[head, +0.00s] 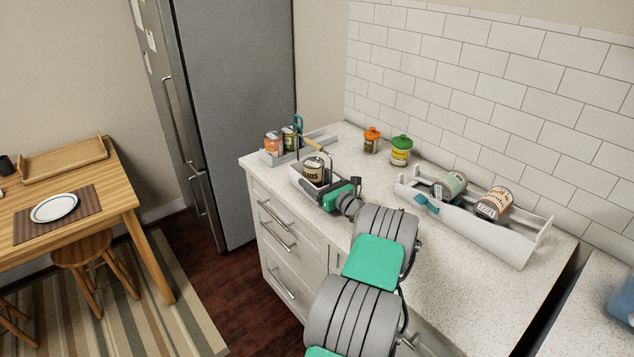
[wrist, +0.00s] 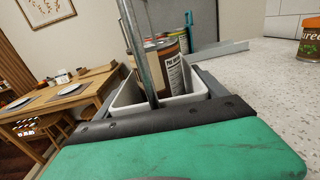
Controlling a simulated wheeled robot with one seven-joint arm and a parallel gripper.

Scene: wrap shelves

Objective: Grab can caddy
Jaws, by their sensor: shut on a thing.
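The can caddy (head: 303,183) is a small light grey tray with a metal rod handle and wooden grip (head: 309,143), near the counter's front left edge. A dark-labelled can (head: 315,172) stands in it. In the wrist view the caddy (wrist: 127,93) is straight ahead, with its metal rod (wrist: 139,50) and the can (wrist: 175,72) close up. My gripper (head: 327,192) is at the caddy's near end and shut on it; its dark fingers lie along both sides in the wrist view (wrist: 155,90). The exact contact is partly hidden. I cannot tell if the caddy touches the counter.
Behind the caddy is a grey tray (head: 326,137) with cans. An orange-lidded jar (head: 371,141) and green-lidded jar (head: 401,151) stand near the tiled wall. A white tray (head: 500,241) with two cans lies right. A fridge (head: 235,110) and wooden table (head: 100,190) are left.

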